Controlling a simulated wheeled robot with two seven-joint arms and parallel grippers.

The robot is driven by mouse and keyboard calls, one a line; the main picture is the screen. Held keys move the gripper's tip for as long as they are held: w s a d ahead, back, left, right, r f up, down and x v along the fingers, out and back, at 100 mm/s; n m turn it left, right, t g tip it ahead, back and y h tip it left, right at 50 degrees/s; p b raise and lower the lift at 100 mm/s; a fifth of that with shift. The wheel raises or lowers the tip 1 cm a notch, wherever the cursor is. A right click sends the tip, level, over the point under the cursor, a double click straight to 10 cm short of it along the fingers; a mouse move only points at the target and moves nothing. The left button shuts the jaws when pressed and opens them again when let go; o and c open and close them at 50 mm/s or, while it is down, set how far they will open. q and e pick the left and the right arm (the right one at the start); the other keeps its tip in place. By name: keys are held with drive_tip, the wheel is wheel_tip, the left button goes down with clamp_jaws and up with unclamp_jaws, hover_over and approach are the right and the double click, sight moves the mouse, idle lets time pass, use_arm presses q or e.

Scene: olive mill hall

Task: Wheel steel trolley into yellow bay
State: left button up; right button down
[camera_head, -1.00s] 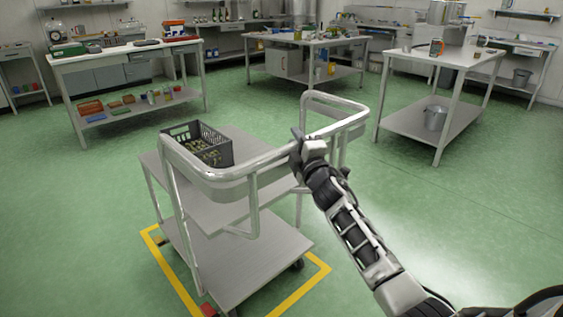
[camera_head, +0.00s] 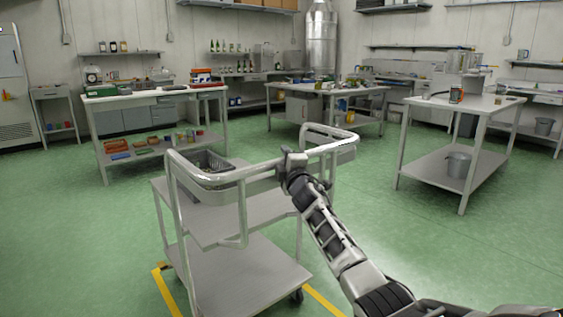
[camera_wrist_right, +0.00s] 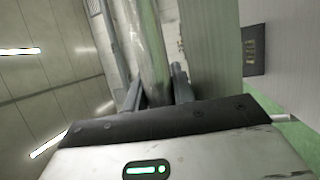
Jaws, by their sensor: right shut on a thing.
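The steel trolley (camera_head: 248,272) stands upright in the middle of the head view, with two shelves and tubular rails. Yellow floor lines (camera_head: 167,291) of the bay show to the left of its lower shelf and to the right (camera_head: 323,301). The near part of the bay and trolley base is cut off by the bottom edge. My right gripper (camera_head: 288,160) is shut on the trolley's near handle rail (camera_head: 262,171). In the right wrist view, the fingers (camera_wrist_right: 156,94) are on either side of the metal tube (camera_wrist_right: 146,50). My left gripper is out of view.
A dark crate (camera_head: 214,160) sits on the trolley's upper shelf. A workbench (camera_head: 150,95) stands behind left, another table (camera_head: 325,90) at the back, and a steel table (camera_head: 470,103) with a bucket (camera_head: 458,164) on its lower shelf at right. Green floor between them is clear.

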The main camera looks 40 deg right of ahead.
drive_tip(key=c, duration=1.2)
unclamp_jaws()
drive_tip(key=shift+d, duration=0.1)
drive_tip(key=shift+o, duration=0.2)
drive_tip(key=p+v, duration=0.1)
drive_tip(key=v, duration=1.5)
drive_tip(key=shift+p, duration=0.4)
